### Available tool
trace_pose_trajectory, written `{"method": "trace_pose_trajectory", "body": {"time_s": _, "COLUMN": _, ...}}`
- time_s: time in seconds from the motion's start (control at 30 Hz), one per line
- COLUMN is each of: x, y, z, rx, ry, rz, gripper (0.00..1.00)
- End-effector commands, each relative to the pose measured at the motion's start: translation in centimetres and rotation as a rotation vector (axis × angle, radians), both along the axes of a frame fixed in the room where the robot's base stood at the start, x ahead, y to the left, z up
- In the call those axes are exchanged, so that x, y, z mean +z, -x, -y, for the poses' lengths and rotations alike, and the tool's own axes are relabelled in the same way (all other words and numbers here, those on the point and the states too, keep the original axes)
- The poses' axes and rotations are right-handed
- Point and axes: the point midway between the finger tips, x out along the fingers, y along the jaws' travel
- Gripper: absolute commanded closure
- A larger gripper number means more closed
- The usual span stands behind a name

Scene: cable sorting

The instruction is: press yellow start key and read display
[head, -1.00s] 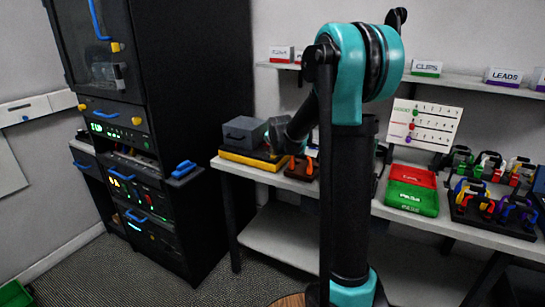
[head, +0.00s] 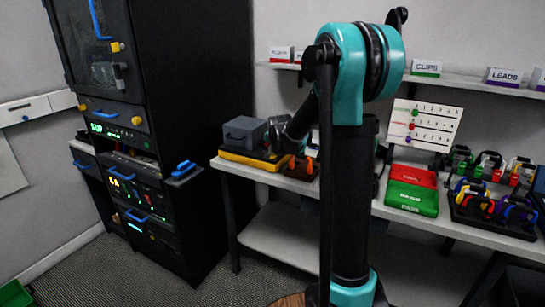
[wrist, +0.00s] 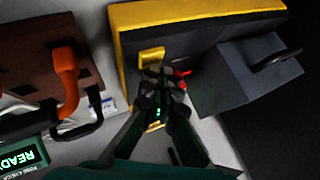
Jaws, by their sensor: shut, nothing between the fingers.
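The yellow key (wrist: 151,57) sits on the black top of a yellow-edged unit (wrist: 125,44) in the wrist view. My gripper (wrist: 163,72) is shut and empty, its tips just beside the key; whether they touch it I cannot tell. The key is not visible there.
A grey box with a handle (wrist: 237,80) stands on the unit, right of my gripper. A brown block with an orange handle (wrist: 66,70) is to the left. Red and green trays (head: 412,188) and several coloured clips lie further right. A dark rack (head: 215,100) stands left.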

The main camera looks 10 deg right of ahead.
Motion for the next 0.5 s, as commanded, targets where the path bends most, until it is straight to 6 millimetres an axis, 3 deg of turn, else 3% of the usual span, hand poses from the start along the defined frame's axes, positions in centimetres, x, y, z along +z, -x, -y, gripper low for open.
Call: {"method": "trace_pose_trajectory", "body": {"time_s": 0.5, "x": 1.01, "y": 0.01, "z": 0.00, "rx": 0.000, "ry": 0.000, "rz": 0.000, "gripper": 1.00}}
